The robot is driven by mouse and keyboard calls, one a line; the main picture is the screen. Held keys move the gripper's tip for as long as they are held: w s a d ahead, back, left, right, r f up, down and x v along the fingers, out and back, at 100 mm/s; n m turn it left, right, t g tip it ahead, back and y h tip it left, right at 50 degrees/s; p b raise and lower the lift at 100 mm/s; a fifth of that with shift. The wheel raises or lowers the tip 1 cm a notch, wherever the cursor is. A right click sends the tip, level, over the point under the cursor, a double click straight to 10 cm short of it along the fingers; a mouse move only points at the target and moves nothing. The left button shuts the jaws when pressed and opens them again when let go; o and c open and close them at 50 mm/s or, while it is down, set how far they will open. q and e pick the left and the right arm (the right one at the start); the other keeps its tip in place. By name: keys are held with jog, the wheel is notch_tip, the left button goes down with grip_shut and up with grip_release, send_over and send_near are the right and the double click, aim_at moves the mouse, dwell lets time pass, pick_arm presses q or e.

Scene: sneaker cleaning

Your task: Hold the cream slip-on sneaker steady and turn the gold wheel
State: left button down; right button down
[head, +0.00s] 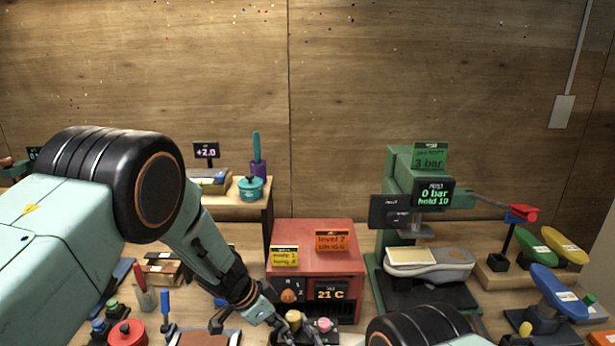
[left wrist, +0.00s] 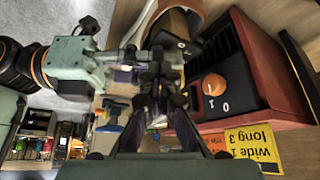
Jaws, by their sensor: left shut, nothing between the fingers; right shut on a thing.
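The gold wheel (head: 293,317) is a small yellow knob at the bottom middle of the head view, before the red box. My left gripper (head: 278,325) is right beside it; whether they touch is unclear. The left wrist view shows its fingers (left wrist: 160,88) shut and empty. A cream and brown curved shape (left wrist: 190,10) at the top of that view appears to be the cream slip-on sneaker, only partly visible. My right gripper (left wrist: 132,60) is shut at its near edge, its fingertips partly hidden. In the head view the sneaker's body is mostly out of frame.
A pink knob (head: 325,325) sits right of the gold wheel. The red box (head: 312,236) with an orange dial (head: 288,296) stands close behind. A green press (head: 396,170) with a pale shoe (head: 445,263) is at right. Brushes and small tools crowd the left.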

pick_arm(q)
jog(key=shift+w+d, duration=0.3)
jog(key=shift+w, duration=0.15)
dwell(0.9)
jog(key=shift+w+a+r, duration=0.1)
jog(key=shift+w+a, duration=0.05)
jog(key=shift+w, duration=0.1)
jog(key=shift+w+a, duration=0.4)
jog(key=shift+w, duration=0.25)
jog(key=shift+w+r, duration=0.1)
jog(key=shift+w, duration=0.1)
jog(key=shift+s+a, duration=0.15)
jog(key=shift+a, duration=0.2)
dwell(0.4)
jog(key=r, duration=0.5)
jog(key=shift+s+r, duration=0.25)
jog(key=shift+r, duration=0.1)
